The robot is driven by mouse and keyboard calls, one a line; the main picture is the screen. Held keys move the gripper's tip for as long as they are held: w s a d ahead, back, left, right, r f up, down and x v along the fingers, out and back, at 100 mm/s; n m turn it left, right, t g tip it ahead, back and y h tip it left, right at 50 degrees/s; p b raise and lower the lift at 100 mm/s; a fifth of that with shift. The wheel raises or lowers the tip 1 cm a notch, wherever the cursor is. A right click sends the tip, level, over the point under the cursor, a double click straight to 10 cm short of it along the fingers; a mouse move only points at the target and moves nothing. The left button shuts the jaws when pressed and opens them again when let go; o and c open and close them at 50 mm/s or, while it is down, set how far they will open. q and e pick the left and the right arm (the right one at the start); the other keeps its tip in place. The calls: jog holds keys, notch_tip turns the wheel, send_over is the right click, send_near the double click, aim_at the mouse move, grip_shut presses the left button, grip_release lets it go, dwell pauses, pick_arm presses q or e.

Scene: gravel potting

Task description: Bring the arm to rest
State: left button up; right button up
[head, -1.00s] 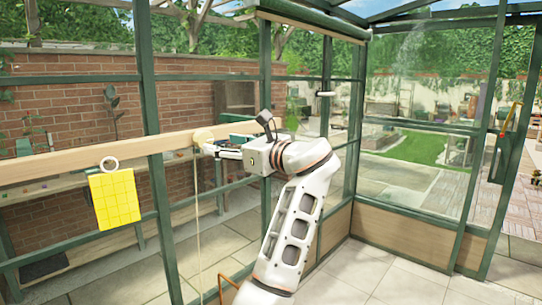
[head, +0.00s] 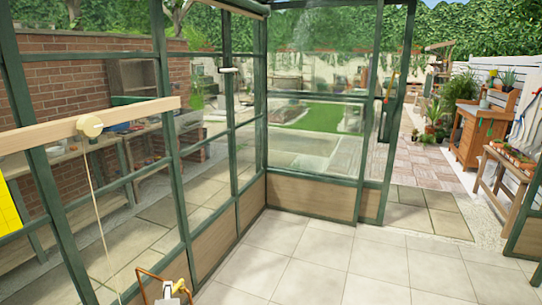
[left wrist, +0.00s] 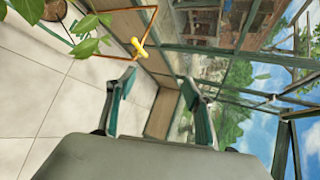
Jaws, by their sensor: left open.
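My left gripper (left wrist: 158,78) shows in the left wrist view. Its two green-lined fingers stand apart with nothing between them.
A wooden rail (head: 140,112) with a round knob (head: 90,125) and hanging cord crosses the head view's left. A copper-coloured frame with a yellow part (left wrist: 138,46) and a leafy plant (left wrist: 88,30) are near the left gripper. The tiled floor (head: 330,268) is clear. A potting bench (head: 478,135) stands right.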

pick_arm(q)
jog(key=s+d+f+n+h, duration=0.2)
jog(key=s+f+n, duration=0.2)
jog(key=s, duration=0.6)
jog(key=s+d+f+n+h, duration=0.2)
jog(key=s+f, duration=0.4)
jog(key=s, duration=0.3)
jog(key=s+d+f+n+g+h, duration=0.1)
jog(key=s+d+f+n+h, duration=0.2)
jog(key=s, duration=0.7)
notch_tip(320, 180, down, 3)
jog(key=n, duration=0.2)
jog(key=shift+s+d+n, duration=0.3)
jog(key=shift+d, duration=0.05)
